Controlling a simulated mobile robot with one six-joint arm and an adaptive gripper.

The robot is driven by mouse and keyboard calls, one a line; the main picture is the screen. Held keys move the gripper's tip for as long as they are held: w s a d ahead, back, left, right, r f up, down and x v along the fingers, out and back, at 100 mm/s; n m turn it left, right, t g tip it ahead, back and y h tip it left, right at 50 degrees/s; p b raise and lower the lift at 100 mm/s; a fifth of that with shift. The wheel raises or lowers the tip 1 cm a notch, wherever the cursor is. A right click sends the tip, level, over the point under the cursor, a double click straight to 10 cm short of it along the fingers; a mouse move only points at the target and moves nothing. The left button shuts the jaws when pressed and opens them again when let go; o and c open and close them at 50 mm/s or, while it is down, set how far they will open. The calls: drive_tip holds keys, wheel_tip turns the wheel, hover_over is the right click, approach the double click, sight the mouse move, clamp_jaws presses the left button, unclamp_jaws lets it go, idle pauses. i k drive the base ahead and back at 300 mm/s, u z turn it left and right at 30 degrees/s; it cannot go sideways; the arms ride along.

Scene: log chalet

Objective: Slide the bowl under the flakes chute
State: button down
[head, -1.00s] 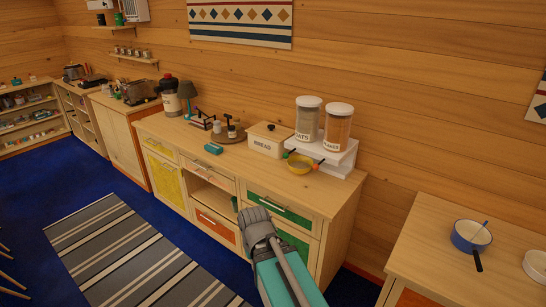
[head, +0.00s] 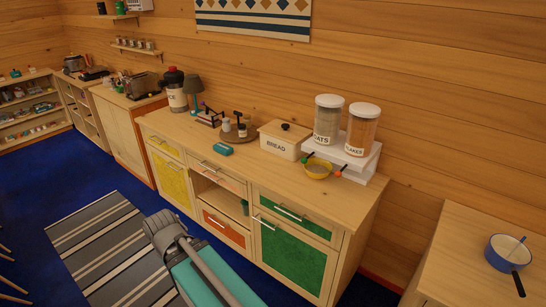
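A yellow bowl (head: 318,168) sits on the wooden counter, in front of the white dispenser stand (head: 350,160) and nearer the oats side. The stand carries a clear oats canister (head: 327,121) on the left and an orange-filled flakes canister (head: 361,131) on the right. A green knob (head: 308,156) and a red-orange knob (head: 339,172) show at the stand's front, on either side of the bowl. The chute openings are too small to tell. My gripper (head: 160,228) is low in front of the counter over the floor, far from the bowl. Its fingers are not clear enough to read.
A bread box (head: 283,141), a teal block (head: 223,150) and a round tray (head: 236,136) with shakers stand left of the bowl. Counter in front of the bowl is clear. A second table at right holds a blue pan (head: 504,252). A striped rug (head: 115,250) lies on the floor.

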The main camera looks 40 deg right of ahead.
sight(317, 168)
drive_tip(key=i, duration=0.75)
drive_tip(key=z, duration=0.5)
drive_tip(key=i, duration=0.6)
drive_tip(key=z, duration=0.55)
